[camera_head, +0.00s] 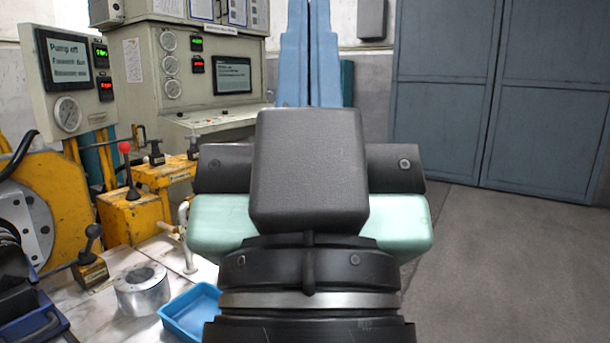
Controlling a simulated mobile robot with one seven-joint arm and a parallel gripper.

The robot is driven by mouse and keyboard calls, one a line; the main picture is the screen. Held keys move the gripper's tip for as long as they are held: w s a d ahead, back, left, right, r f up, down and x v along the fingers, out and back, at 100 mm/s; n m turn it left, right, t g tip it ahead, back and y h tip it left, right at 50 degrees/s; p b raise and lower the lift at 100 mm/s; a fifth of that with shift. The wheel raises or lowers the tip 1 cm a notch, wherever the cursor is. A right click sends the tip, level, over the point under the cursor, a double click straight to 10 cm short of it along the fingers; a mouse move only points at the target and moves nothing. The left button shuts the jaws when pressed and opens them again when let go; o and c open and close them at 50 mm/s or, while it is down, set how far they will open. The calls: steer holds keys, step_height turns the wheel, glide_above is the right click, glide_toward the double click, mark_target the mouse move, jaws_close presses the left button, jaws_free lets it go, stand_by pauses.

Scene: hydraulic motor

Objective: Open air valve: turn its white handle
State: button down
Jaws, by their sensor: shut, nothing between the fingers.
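My gripper (309,178) fills the middle of the head view, seen from behind. Its dark body and pale green side parts point away from the camera, and its fingertips are hidden. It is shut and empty. A white bent handle or pipe (185,232) shows just left of my gripper, partly hidden by it. I cannot tell whether it is the air valve's handle. It looks apart from the hidden fingers, but contact cannot be judged.
A yellow machine (75,205) with a red-knobbed lever (125,148) stands at left. A black-handled valve (91,262), metal cylinder (142,290) and blue tray (190,315) lie nearer. A control cabinet (195,75) stands behind. Bare floor (510,270) is clear at right before blue doors (440,110).

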step_height(320, 180, up, 28)
steer(key=p, duration=2.5)
steer(key=shift+r+p, duration=0.15)
steer(key=shift+p, duration=0.2)
